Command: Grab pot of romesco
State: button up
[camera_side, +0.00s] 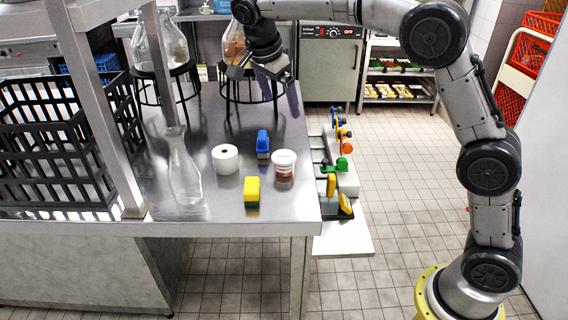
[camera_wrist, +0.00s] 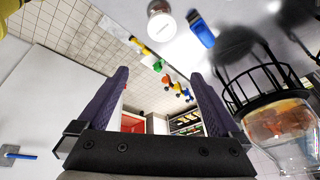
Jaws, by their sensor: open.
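The pot of romesco (camera_side: 284,164) is a small white-lidded tub with red contents. It stands upright on the steel counter near its right edge. In the wrist view a white-lidded tub (camera_wrist: 160,24), which looks like the same pot, shows at the top, beyond the fingertips. My gripper (camera_side: 268,86) is open and empty, above the far right part of the counter, behind and higher than the pot. Its two dark purple fingers stand wide apart in the wrist view (camera_wrist: 158,75), with nothing between them.
A black crate (camera_side: 60,150) is at left. Glass vessels on black stands (camera_side: 250,85) are behind. Coloured items lie beyond the counter's right edge.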

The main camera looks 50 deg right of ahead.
jog(key=g, duration=0.1)
send_near(283, 156)
jog(key=shift+n, duration=0.4)
jog(key=x, duration=0.4)
jog(key=shift+f, duration=0.3)
jog(key=shift+x, duration=3.05)
jog(key=shift+d, duration=0.15)
jog(key=c, duration=1.1)
jog(key=shift+r, duration=0.1)
jog(key=shift+c, duration=0.5)
